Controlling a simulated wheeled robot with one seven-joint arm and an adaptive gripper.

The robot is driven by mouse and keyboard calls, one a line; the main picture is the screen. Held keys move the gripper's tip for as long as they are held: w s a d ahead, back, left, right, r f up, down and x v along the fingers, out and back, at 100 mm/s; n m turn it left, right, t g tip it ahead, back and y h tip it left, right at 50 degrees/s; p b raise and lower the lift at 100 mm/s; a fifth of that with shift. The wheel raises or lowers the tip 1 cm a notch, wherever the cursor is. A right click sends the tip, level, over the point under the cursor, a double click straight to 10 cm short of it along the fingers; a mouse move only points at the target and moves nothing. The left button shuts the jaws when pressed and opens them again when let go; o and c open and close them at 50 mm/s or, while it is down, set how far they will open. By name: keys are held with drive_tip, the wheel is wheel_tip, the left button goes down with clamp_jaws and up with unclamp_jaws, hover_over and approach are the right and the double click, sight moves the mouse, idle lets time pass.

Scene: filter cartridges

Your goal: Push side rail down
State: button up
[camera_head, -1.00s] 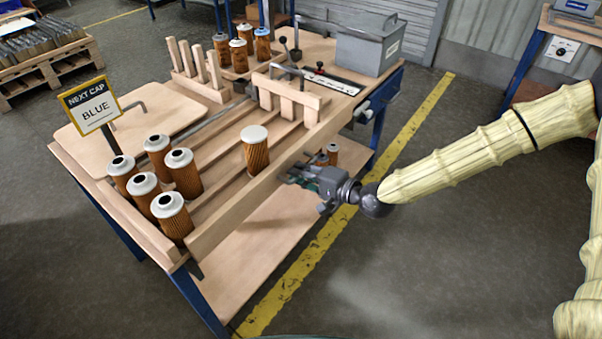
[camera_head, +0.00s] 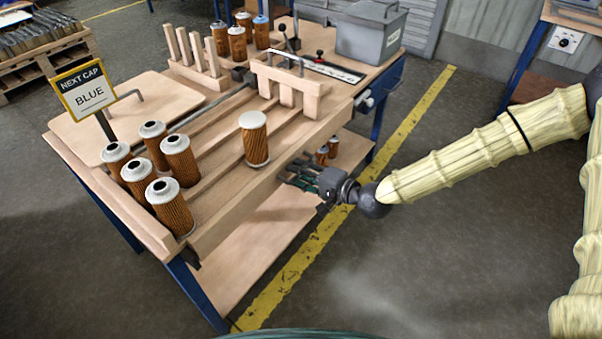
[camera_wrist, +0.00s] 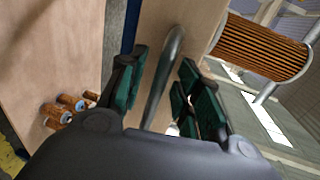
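The wooden side rail (camera_head: 272,178) runs along the near long side of the table, its top roughly level with the tabletop. In the wrist view its wood face (camera_wrist: 192,28) shows at the top, with a curved grey metal handle (camera_wrist: 164,78). My gripper (camera_head: 297,174) is beside the rail at its outer side, low against it. In the wrist view the two green-padded fingers of my gripper (camera_wrist: 163,64) stand apart on either side of the handle, with gaps visible. The fingertips are partly hidden in the head view.
A white-capped filter cartridge (camera_head: 254,140) stands alone just inside the rail. Several cartridges (camera_head: 169,206) stand at the near left end by the BLUE sign (camera_head: 91,93). A grey box (camera_head: 371,35) sits at the far end. Small cartridges (camera_head: 322,155) are on the lower shelf (camera_head: 235,262).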

drive_tip(key=v, duration=1.2)
idle(0.3)
idle(0.5)
drive_tip(key=s+f+n+g+h+p, duration=0.3)
drive_tip(key=s+f+g+h+p, duration=0.35)
drive_tip(key=s+f, duration=0.95)
drive_tip(key=s+d+n+g+h+p, duration=0.2)
drive_tip(key=s+d+h+p, duration=0.3)
drive_tip(key=s+d, duration=0.9)
drive_tip(key=shift+s+f+n+g+h, duration=0.35)
drive_tip(key=shift+s+f+n+h, duration=0.2)
drive_tip(key=shift+n, duration=0.35)
